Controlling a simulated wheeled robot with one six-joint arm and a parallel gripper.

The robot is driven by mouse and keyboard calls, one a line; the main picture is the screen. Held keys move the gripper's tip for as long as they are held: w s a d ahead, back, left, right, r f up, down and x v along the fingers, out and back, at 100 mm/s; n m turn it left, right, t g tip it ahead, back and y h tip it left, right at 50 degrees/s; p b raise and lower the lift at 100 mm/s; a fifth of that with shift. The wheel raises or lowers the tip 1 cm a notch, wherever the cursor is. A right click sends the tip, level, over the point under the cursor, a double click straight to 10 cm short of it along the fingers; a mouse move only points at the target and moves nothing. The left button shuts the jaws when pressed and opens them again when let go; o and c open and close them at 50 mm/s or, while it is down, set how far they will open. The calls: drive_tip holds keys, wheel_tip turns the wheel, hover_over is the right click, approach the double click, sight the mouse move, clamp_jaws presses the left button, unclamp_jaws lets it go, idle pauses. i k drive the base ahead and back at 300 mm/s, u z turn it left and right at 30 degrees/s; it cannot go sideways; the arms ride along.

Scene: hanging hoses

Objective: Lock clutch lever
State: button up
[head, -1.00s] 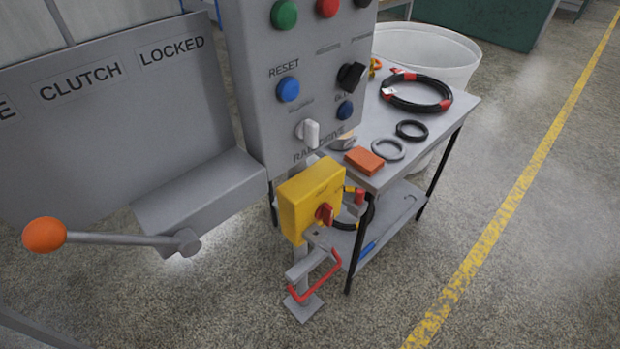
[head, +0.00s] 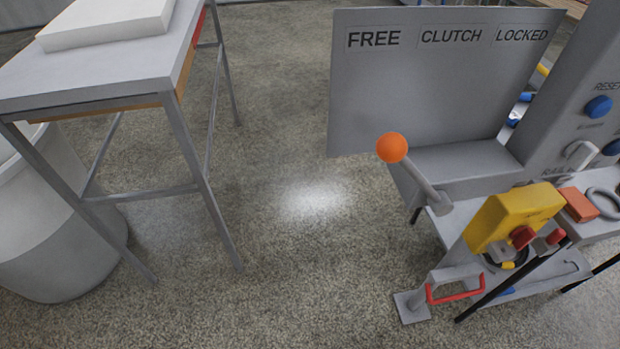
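The clutch lever (head: 418,180) is a grey rod with an orange ball knob (head: 392,148). It tilts up and to the left from its pivot on a grey bracket. Behind it stands a grey panel (head: 400,105) with the labels FREE (head: 373,39) at left, CLUTCH (head: 451,35) in the middle and LOCKED (head: 522,34) at right. The knob shows below the FREE and CLUTCH labels, on the left side. My gripper is not in view.
A table (head: 95,85) with a white slab stands at left over a pale bin (head: 50,235). A yellow switch box (head: 515,215) with a red knob and a red handle (head: 457,290) sit below right of the lever. Open floor (head: 290,250) lies between.

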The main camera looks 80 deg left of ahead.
sight(391, 146)
drive_tip(key=u, duration=3.9)
drive_tip(key=k, duration=0.9)
drive_tip(key=z, duration=1.35)
drive_tip(key=i, duration=0.5)
drive_tip(key=u, duration=0.05)
